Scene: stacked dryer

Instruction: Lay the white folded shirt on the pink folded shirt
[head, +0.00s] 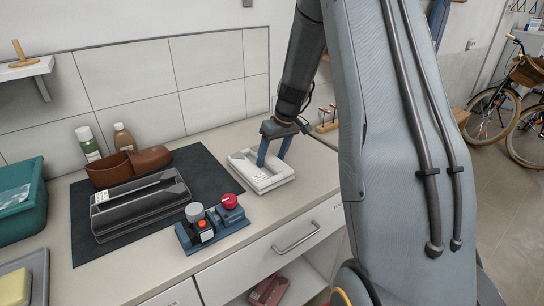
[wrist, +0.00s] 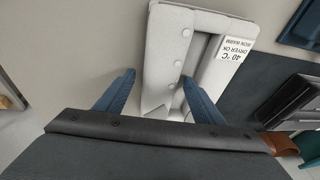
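The white folded shirt (head: 262,180) lies on the countertop, right of the dark mat. In the wrist view the white shirt (wrist: 172,22) shows a buttoned strip and a care label. My gripper (head: 275,157) is low over it with the fingers pointing down. In the wrist view my gripper (wrist: 157,88) is open, its fingers on either side of the shirt's buttoned part. I cannot tell whether they touch it. A pinkish-red folded item, seemingly the pink folded shirt (head: 268,291), lies in the open space below the drawer, partly cut off by the frame.
A blue device with a red knob (head: 212,230) stands near the counter's front edge. A teal bin (head: 22,200) stands left. A drawer handle (head: 296,238) sticks out below the counter.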

